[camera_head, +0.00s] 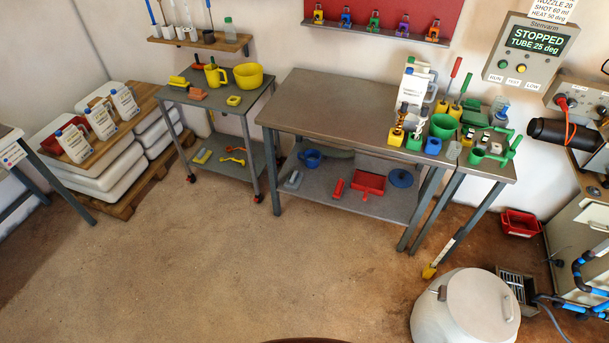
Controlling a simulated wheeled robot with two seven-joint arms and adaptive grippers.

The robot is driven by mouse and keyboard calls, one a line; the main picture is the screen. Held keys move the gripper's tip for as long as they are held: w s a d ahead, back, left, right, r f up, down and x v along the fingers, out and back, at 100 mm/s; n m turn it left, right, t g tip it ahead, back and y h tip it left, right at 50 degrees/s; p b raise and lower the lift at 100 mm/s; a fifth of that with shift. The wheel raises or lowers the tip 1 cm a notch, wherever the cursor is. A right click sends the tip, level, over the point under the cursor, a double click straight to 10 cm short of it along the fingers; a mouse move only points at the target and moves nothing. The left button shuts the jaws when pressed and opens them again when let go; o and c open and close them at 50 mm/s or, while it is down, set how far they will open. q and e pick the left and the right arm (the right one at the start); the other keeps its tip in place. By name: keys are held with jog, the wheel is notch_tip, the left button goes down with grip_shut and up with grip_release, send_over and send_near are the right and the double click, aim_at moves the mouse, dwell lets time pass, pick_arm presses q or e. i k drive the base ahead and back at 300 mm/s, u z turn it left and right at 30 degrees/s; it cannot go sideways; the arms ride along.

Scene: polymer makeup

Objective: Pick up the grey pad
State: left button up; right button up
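A small grey block that looks like the grey pad (293,179) lies on the left part of the lower shelf (325,198) of the middle steel table. It is small in view and its details are unclear. Another small grey piece (453,150) stands among the green items at the table's right end; I cannot tell what it is. Neither of my grippers shows in the head view.
On the shelf are a blue jug (311,158), a red brush (338,188), a red dustpan (368,185) and a blue disc (402,177). A trolley (222,108) stands left, a white lidded drum (468,308) front right. The floor before the table is clear.

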aim_at(294, 180)
jog(key=z, duration=0.3)
jog(key=i, duration=1.85)
jog(key=z, duration=0.25)
